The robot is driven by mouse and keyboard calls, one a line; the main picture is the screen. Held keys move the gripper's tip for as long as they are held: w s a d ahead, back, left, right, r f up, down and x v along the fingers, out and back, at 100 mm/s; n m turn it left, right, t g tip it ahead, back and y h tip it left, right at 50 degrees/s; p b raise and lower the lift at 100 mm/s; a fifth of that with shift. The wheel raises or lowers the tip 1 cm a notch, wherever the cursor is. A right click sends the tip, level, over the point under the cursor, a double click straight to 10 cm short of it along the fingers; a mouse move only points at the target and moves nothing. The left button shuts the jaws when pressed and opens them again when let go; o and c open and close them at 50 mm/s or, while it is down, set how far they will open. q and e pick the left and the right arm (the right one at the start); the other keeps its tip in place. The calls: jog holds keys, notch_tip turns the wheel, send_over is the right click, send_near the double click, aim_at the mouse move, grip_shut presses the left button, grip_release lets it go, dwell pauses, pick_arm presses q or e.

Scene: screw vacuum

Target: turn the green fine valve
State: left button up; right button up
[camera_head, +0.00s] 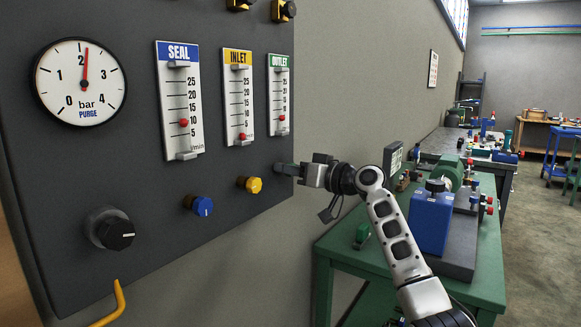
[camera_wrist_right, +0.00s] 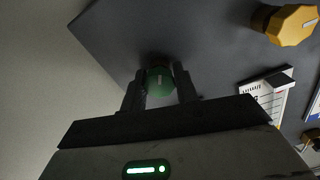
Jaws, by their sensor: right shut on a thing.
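The green fine valve (camera_wrist_right: 159,81) is a small green knob on the dark panel; it shows between the fingers in the right wrist view. My right gripper (camera_wrist_right: 160,92) is shut on it, one finger on each side. In the head view my right gripper (camera_head: 285,168) reaches the panel's right edge below the OUTLET gauge (camera_head: 280,95), and hides the green knob. The OUTLET gauge's red float sits low, near 5. My left gripper is not in view.
The dark panel (camera_head: 140,240) also carries a yellow knob (camera_head: 249,185), a blue knob (camera_head: 198,205), a black knob (camera_head: 110,230), SEAL (camera_head: 180,100) and INLET (camera_head: 238,97) gauges and a round bar gauge (camera_head: 80,82). A green table (camera_head: 345,250) with equipment stands right.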

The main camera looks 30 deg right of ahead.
jog(key=shift+m+p, duration=0.8)
jog(key=shift+m, duration=1.4)
jog(key=shift+f, duration=0.1)
jog(key=o, duration=1)
jog(key=b+v, duration=0.3)
jog(key=v, duration=1.3)
jog(key=shift+b, duration=0.35)
